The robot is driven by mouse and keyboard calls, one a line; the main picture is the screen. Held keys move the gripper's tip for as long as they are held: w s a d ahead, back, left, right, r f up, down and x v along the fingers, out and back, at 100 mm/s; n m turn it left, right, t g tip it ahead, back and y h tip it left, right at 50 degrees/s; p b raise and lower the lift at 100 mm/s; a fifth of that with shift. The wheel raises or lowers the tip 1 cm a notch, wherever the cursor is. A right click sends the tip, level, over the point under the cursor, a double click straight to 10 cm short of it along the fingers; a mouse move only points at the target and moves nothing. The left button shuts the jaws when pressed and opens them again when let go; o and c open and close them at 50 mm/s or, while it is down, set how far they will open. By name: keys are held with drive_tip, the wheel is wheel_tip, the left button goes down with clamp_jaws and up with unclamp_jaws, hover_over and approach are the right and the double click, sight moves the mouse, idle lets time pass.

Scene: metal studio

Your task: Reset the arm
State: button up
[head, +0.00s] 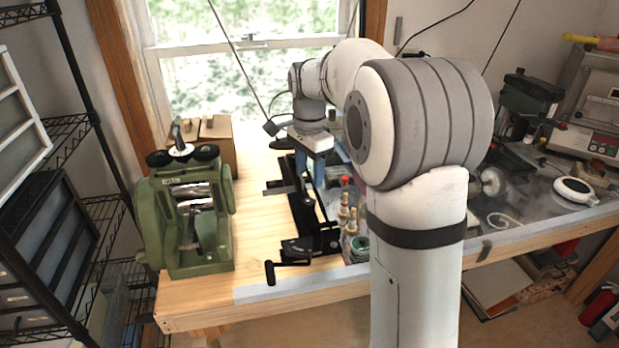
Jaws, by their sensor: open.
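My arm rises in the right middle of the head view and bends over toward the window. My gripper (311,178) hangs from its far end, pointing down over the workbench (262,188). It is open, and I see nothing held in it. Its fingers are small and hard to make out against the dark metal tool behind and below them. I cannot tell how high they are above that tool.
A green rolling mill (187,215) stands at the bench's left end. A black metal tool (312,238) lies near the gripper. Small bottles (347,215) stand close by. A drill press (527,100) is at the right. Wire shelving (68,130) stands at the left.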

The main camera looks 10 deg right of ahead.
drive_tip(key=s+f+n+t, duration=0.3)
drive_tip(key=s+n, duration=1)
drive_tip(key=s, duration=1.4)
drive_tip(key=shift+n, duration=0.3)
drive_tip(key=shift+w+f, duration=0.1)
